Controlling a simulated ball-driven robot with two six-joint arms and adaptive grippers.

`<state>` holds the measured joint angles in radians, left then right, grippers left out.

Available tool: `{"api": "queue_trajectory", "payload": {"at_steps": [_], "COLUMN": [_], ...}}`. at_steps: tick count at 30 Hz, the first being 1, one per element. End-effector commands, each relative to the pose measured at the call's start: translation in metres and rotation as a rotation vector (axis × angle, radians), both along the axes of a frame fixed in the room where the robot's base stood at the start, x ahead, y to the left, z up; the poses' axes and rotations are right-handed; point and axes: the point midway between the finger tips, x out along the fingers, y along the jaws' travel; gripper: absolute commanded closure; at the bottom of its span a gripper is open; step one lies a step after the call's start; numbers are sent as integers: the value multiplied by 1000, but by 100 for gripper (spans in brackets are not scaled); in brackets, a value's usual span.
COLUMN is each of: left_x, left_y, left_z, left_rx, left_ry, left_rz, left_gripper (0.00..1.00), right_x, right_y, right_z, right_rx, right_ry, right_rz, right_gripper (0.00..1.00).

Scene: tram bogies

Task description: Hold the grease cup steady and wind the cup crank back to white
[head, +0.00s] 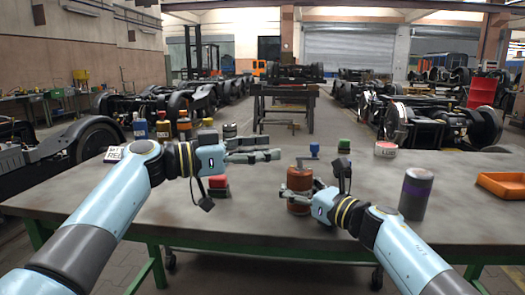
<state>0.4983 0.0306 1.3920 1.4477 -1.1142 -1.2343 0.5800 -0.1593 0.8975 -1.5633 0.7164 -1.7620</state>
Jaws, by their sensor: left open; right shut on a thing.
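The grease cup (299,178) is an orange-brown cylinder standing upright near the middle of the table. The cup crank (304,159) sits on its top, with a blue knob (314,149) pointing up at the right end. The white mark cannot be made out. My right gripper (298,197) is shut on the cup's lower body from the right, hiding part of it. My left gripper (278,155) is open and empty, to the left of the crank at about its height in the picture, fingers pointing right. It looks apart from the crank.
A red block (218,182) lies below my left gripper. Several cans and bottles (163,131) stand at the back left. A green-topped item (344,146), a labelled red-and-white tin (385,149), a grey-purple cylinder (416,193) and an orange tray (503,184) are to the right.

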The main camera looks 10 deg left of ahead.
Motion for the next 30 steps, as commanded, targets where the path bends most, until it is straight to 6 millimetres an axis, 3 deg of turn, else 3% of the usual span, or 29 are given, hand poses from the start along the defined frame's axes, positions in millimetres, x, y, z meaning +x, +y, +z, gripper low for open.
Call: {"api": "queue_trajectory", "payload": {"at_steps": [8,9,18,30], "left_x": [0,0,0,0], "left_y": [0,0,0,0], "left_z": [0,0,0,0], "left_rx": [-1,-1,-1,-1], "left_ry": [0,0,0,0], "left_rz": [0,0,0,-1], "left_gripper": [57,57,57,57], "right_x": [0,0,0,-5], "right_y": [0,0,0,-6], "right_z": [0,0,0,-1], "right_rx": [0,0,0,-1], "right_ry": [0,0,0,-1], "right_rz": [0,0,0,-1], "right_gripper": [96,59,19,19]}}
